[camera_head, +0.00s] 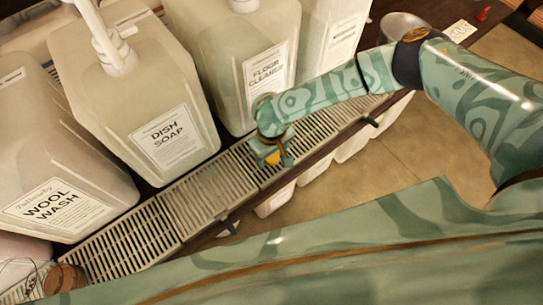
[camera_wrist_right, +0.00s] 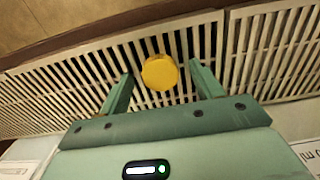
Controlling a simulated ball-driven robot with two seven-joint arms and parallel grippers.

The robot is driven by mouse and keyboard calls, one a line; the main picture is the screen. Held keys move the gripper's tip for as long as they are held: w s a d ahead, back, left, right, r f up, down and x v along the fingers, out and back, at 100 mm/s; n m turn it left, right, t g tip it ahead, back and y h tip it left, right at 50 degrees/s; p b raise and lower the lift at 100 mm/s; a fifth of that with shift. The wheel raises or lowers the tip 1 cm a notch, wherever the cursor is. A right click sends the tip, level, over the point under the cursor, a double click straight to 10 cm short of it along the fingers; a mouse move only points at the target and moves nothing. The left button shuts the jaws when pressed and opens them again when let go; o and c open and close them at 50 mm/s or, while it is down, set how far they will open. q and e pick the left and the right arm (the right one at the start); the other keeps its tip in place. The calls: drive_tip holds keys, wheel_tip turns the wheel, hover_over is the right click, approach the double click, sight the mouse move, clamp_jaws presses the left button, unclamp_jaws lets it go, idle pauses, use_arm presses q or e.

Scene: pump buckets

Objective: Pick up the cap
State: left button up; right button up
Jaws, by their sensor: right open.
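The cap is a round yellow disc (camera_wrist_right: 160,72) in the right wrist view, at the grate between my fingers. In the head view a small patch of the yellow cap (camera_head: 273,158) shows at my right gripper. My right gripper (camera_wrist_right: 160,84) is open, with one green finger on each side of the cap and a visible gap to each. In the head view my right gripper (camera_head: 276,160) is over the slatted drain grate (camera_head: 205,192). I cannot tell the exact height of the fingers over the grate. My left gripper does not show.
Large translucent jugs line the grate's far side: wool wash (camera_head: 60,165), dish soap (camera_head: 140,90) with a pump, and floor cleaner (camera_head: 235,50). A metal bowl (camera_head: 402,24) stands at the upper right. White containers (camera_head: 275,203) sit below the shelf edge. A brown round object (camera_head: 65,279) lies at lower left.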

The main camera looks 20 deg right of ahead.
drive_tip(key=shift+r, duration=0.15)
drive_tip(key=c, duration=1.1)
drive_tip(key=shift+o, duration=0.2)
